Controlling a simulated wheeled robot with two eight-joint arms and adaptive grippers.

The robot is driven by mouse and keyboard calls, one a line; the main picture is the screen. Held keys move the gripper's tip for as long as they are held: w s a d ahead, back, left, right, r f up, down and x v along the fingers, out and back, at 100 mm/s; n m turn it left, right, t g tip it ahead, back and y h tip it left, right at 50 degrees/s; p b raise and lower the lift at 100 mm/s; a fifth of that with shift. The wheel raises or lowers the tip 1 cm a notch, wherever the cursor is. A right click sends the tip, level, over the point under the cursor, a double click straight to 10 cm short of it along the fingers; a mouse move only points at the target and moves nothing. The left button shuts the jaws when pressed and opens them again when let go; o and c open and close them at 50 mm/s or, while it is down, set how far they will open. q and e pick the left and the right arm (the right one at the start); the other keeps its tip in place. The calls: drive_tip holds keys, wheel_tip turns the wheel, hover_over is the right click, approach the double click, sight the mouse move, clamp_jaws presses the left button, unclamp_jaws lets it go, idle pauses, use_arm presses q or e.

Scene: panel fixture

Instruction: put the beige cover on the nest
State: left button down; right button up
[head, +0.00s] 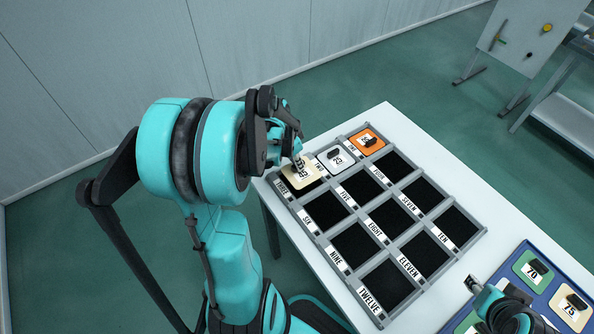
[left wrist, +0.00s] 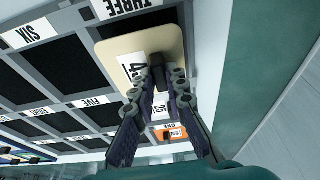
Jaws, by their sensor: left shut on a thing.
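The beige cover (head: 301,173) is at the rack's left corner, over the nest labelled THREE. My left gripper (head: 297,152) is shut on its dark knob. In the left wrist view the left gripper (left wrist: 158,84) grips the knob above the cover's white number label, and the beige cover (left wrist: 168,43) lies over most of a dark nest (left wrist: 112,31). A dark strip of that nest shows along the cover's edge, so it looks slightly off square. I cannot tell whether it touches the frame. My right gripper (head: 476,287) is partly visible at lower right; its fingers are unclear.
The grey rack (head: 318,235) stands on a white table (head: 392,118). A white cover (head: 337,160) and an orange cover (head: 367,141) sit in its top row; several other nests are empty. A blue tray (head: 527,250) at right holds a green cover (head: 526,263) and another beige cover (head: 563,313).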

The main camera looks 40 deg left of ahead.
use_arm(q)
drive_tip(key=shift+f+b, duration=0.8)
drive_tip(key=shift+f, duration=1)
drive_tip(key=shift+f, duration=0.15)
drive_tip(key=c, duration=1.5)
unclamp_jaws()
drive_tip(key=shift+c, duration=0.2)
